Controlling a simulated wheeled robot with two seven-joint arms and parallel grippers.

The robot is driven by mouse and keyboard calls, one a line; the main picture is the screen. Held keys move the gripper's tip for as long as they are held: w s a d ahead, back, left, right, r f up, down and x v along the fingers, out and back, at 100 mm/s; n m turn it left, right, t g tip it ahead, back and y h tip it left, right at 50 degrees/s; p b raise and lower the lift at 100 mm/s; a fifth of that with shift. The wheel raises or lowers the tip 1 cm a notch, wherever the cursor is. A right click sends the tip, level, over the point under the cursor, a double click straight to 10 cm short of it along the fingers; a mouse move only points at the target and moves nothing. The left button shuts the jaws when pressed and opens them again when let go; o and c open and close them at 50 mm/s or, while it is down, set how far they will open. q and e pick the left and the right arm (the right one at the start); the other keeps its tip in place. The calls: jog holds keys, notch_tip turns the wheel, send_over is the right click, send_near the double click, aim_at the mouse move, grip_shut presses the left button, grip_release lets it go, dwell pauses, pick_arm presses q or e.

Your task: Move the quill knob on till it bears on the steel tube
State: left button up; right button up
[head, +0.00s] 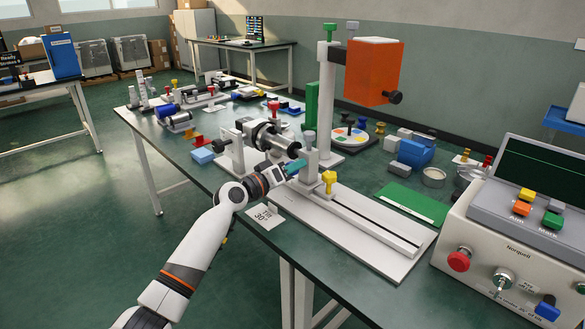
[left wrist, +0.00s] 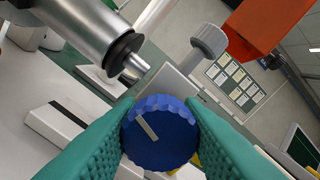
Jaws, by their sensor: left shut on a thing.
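The quill knob (left wrist: 160,132) is blue with a ribbed rim and a white mark on its face. My left gripper (left wrist: 160,135) is shut on it, with a teal finger on each side of the rim. In the head view the left gripper (head: 293,168) is at the tailstock, and I cannot make out the knob there. Whether anything bears on the tube is unclear. The right gripper is out of view.
A grey knob (left wrist: 208,40) stands on a post beyond the quill knob. A yellow knob (head: 329,178) sits close right of the gripper. The orange block (head: 374,70) overhangs behind. The white slotted bed (head: 372,232) runs to the front right; a grey control box (head: 510,250) stands beyond.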

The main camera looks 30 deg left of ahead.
pick_arm(q)
jog(key=o, duration=1)
jog(key=shift+a, duration=0.1)
jog(key=v, duration=1.2)
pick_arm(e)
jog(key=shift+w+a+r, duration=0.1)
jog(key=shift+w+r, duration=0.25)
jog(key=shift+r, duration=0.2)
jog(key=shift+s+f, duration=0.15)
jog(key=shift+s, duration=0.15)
